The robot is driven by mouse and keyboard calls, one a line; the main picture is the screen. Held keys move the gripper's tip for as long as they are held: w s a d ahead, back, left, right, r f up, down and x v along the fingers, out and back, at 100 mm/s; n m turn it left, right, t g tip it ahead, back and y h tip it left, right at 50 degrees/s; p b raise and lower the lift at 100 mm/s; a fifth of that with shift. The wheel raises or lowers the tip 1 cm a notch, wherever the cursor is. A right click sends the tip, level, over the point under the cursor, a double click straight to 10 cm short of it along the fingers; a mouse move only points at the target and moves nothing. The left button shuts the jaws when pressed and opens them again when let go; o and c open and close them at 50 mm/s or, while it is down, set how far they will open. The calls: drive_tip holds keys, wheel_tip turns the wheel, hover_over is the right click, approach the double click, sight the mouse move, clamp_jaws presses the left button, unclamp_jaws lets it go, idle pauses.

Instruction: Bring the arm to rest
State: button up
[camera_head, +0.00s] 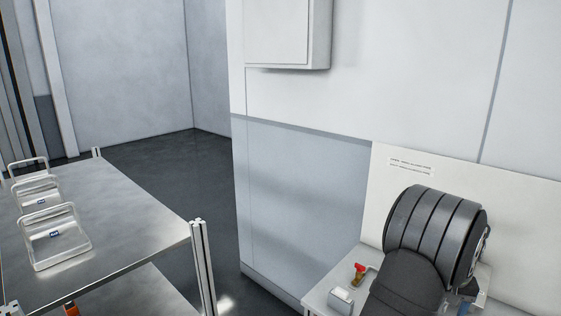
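My gripper is not in the head camera view, so I cannot see whether it is open or shut. A large dark ribbed cylinder with a smooth dark rounded form in front of it stands at the lower right. I cannot tell whether these are part of my arm.
A metal table (135,212) at the left carries several clear trays, the nearest tray (70,262) with a blue label. At the lower right, a bench (318,297) holds a red-handled valve (359,268) and a small white box (341,298). Dark floor (178,160) lies open beyond the table.

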wheel_tip(320, 180, up, 7)
drive_tip(key=shift+r, duration=0.2)
wheel_tip(320, 180, down, 12)
drive_tip(key=shift+f, duration=0.15)
wheel_tip(320, 180, up, 2)
drive_tip(key=shift+r, duration=0.15)
drive_tip(key=s+a, duration=1.2)
drive_tip(key=w+d+r, duration=0.3)
drive_tip(key=w+r, duration=0.1)
drive_tip(key=r, duration=0.4)
drive_tip(key=shift+w+a+f, duration=0.7)
drive_tip(key=shift+w+f, duration=0.9)
drive_tip(key=shift+w, duration=0.15)
drive_tip(key=shift+w+a+f, duration=0.65)
drive_tip(key=shift+w+f, duration=1)
drive_tip(key=shift+w, duration=0.1)
drive_tip(key=shift+w+a+f, duration=0.7)
drive_tip(key=shift+w+f, duration=0.9)
drive_tip(key=shift+w, duration=0.15)
drive_tip(key=shift+r, duration=0.15)
